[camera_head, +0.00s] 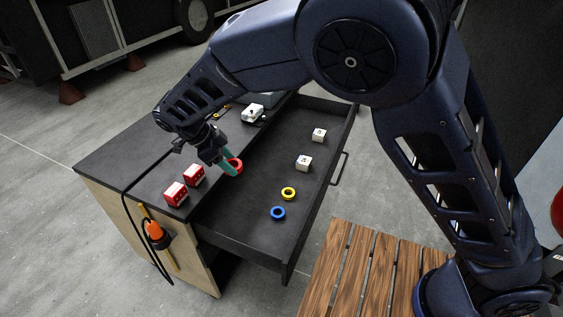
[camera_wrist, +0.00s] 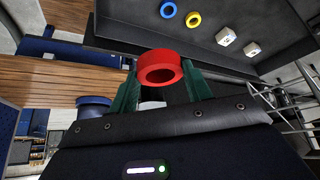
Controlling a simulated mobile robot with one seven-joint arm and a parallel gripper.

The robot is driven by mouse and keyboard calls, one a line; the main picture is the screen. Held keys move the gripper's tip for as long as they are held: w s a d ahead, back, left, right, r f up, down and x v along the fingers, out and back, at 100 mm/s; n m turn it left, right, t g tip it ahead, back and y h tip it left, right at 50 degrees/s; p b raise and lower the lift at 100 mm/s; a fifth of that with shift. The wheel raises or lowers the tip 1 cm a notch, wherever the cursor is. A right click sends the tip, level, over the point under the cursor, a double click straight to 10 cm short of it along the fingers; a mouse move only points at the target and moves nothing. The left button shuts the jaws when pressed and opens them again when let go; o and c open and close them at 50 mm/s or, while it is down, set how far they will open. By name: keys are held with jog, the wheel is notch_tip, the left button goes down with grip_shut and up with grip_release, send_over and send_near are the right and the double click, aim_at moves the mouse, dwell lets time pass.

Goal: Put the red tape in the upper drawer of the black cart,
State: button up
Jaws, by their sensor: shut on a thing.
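My gripper (camera_head: 230,168), with green fingers, is shut on the red tape (camera_head: 238,163), a thick ring. In the wrist view the red tape (camera_wrist: 160,58) sits between the fingertips. In the head view the gripper and tape appear near the line between the black cart's top (camera_head: 120,158) and its open upper drawer (camera_head: 263,240); their height is hard to tell. The drawer is pulled out to the right. It holds a blue tape (camera_head: 278,213), a yellow tape (camera_head: 288,193) and two white boxes (camera_head: 304,163), (camera_head: 319,135).
Two red boxes (camera_head: 176,194), (camera_head: 194,175) stand on the cart top near its front edge. A white item (camera_head: 253,113) stands farther back. An orange-handled tool (camera_head: 154,230) and black cable hang at the cart's side. A slatted wooden surface (camera_head: 345,270) lies at the lower right. The drawer's middle-left floor looks clear.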

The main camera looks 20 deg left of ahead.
jog(key=d+m+g, duration=0.1)
jog(key=d+m, duration=0.2)
jog(key=d, duration=0.5)
jog(key=shift+h, duration=0.4)
jog(key=f, duration=3.1)
jog(key=shift+w+d+f, duration=0.2)
jog(key=shift+w+d, duration=0.1)
jog(key=shift+w, duration=0.05)
jog(key=o, duration=1)
jog(key=shift+f, duration=0.1)
jog(key=shift+c, duration=0.2)
jog(key=v, duration=1.2)
jog(key=shift+w, duration=0.25)
jog(key=shift+r, duration=0.2)
